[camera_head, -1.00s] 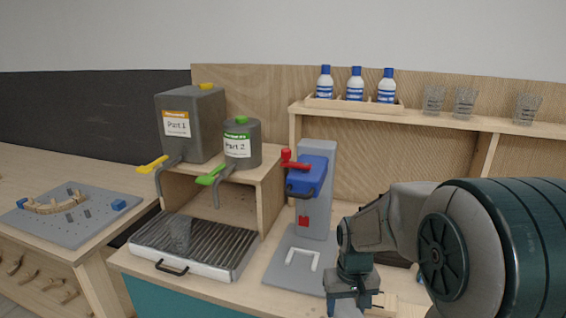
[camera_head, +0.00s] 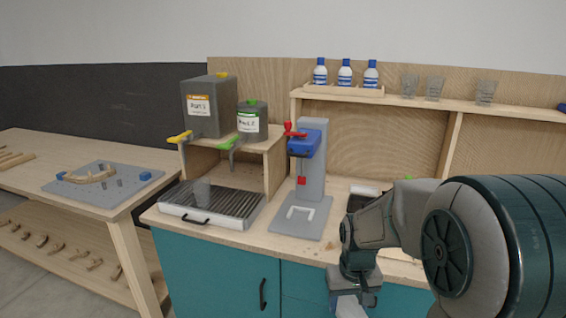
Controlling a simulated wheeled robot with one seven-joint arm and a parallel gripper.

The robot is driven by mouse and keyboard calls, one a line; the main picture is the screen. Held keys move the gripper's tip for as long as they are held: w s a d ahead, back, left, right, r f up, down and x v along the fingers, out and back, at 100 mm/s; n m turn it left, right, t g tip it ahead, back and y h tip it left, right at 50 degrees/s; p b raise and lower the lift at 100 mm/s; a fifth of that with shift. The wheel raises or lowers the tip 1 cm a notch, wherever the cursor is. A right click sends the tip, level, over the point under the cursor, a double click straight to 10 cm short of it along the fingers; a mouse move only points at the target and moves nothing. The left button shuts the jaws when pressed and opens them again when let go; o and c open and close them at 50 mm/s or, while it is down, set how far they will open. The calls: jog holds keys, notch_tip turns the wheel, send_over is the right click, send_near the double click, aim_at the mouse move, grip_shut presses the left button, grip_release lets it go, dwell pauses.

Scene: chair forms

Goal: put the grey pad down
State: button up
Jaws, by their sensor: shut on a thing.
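My gripper (camera_head: 354,292) points down in front of the teal cabinet, near the bottom edge of the picture. It is shut on a pale grey thing (camera_head: 350,307), which I take to be the grey pad. Only a small part of the pad shows, since the picture's edge cuts it off. My forearm fills the lower right and hides part of the counter behind it.
The counter (camera_head: 236,238) holds a grill-topped tray (camera_head: 225,206) and a grey stand (camera_head: 312,170) with a blue head. Dispensers (camera_head: 210,108) stand on a wooden shelf. Bottles (camera_head: 345,74) and glasses (camera_head: 435,88) line the upper shelf. A side table (camera_head: 130,165) carries a grey pegboard (camera_head: 105,187).

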aim_at(346, 303)
jog(key=shift+f, duration=0.4)
jog(key=shift+w+f, duration=1.15)
jog(key=shift+m, duration=0.4)
jog(key=w+f, duration=0.1)
jog(key=f, duration=0.2)
jog(key=w+f, duration=0.1)
jog(key=f, duration=0.3)
jog(key=w+f, duration=0.2)
jog(key=f, duration=0.2)
jog(key=shift+d+f, duration=0.1)
jog(key=shift+f, duration=0.35)
